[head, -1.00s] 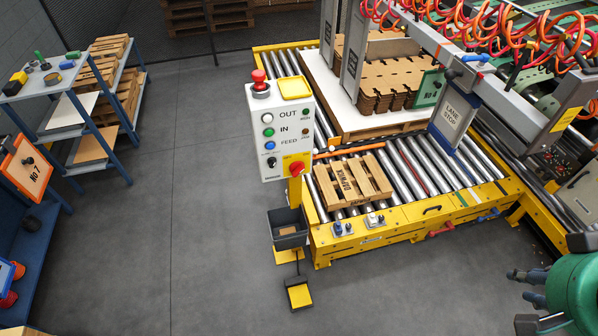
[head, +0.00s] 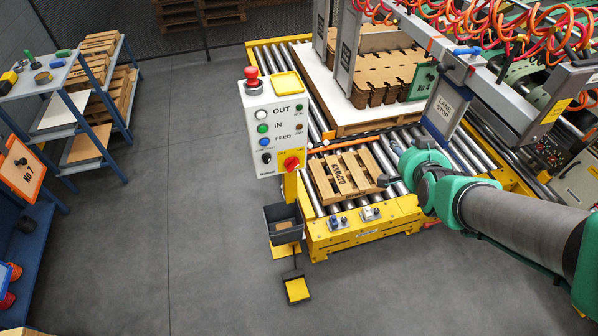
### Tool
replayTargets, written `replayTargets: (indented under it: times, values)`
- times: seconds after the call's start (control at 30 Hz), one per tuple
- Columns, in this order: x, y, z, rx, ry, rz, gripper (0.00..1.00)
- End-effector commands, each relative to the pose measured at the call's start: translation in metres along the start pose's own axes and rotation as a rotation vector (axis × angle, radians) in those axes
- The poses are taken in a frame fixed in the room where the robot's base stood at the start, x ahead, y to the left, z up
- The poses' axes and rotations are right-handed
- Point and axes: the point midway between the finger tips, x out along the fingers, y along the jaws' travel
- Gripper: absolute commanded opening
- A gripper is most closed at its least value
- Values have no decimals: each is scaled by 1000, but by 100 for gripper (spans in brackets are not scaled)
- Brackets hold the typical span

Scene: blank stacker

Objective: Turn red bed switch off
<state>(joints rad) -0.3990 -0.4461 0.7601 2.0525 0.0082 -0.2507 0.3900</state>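A red rotary switch (head: 291,163) sits on a yellow plate at the lower right of the white control box (head: 262,140). The box stands on a yellow post at the conveyor's front left corner. The switch's handle direction is too small to read surely. My gripper (head: 389,168) is at the end of my green and dark arm, which reaches in from the right. It is right of the box and apart from it, in front of the conveyor rollers in the picture. Its fingers are small and partly lost against the rollers, so their opening is unclear.
A red mushroom button (head: 252,79) tops the box. A wooden pallet (head: 345,175) lies on the rollers right of the post. A dark bin (head: 283,222) hangs below the box. Grey floor is free at left.

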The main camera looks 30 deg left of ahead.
Motion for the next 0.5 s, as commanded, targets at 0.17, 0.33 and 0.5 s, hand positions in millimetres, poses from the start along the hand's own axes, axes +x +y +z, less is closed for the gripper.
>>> replayTargets:
  times: [0.17,0.33,0.5]
  values:
    - [57,-46,50,41,64,-118,40]
    - [92,-86,107,93,125,-240,40]
    - [106,-118,175,151,172,-371,40]
